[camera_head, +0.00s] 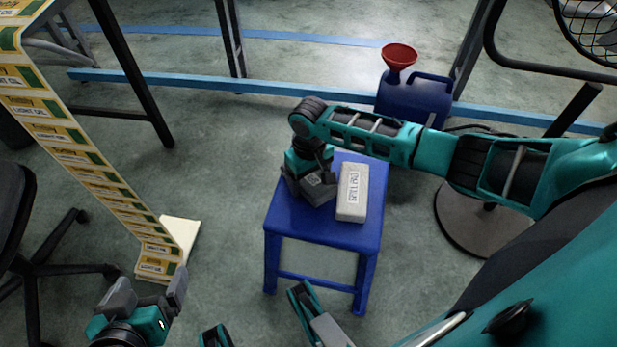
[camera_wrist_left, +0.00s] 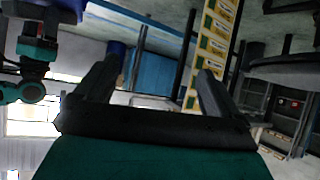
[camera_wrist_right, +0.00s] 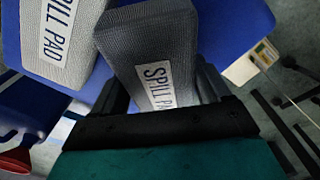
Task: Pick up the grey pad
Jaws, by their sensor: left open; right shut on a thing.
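Two grey pads labelled "SPILL PAD" are at the blue stool (camera_head: 318,222). The darker grey pad (camera_head: 319,190) is at the left part of the stool top, under my right gripper (camera_head: 308,178), which is shut on it. In the right wrist view this pad (camera_wrist_right: 150,45) sits between the two fingers, its label facing the camera. I cannot tell whether it touches the stool. The lighter grey pad (camera_head: 352,192) lies free just to its right; it also shows in the right wrist view (camera_wrist_right: 62,40). My left gripper (camera_head: 149,290) is open and empty, left of the stool.
A blue oil can (camera_head: 415,98) with a red funnel (camera_head: 398,57) stands behind the stool. A fan (camera_head: 590,30) is at right. The floor between panel and stool is clear.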

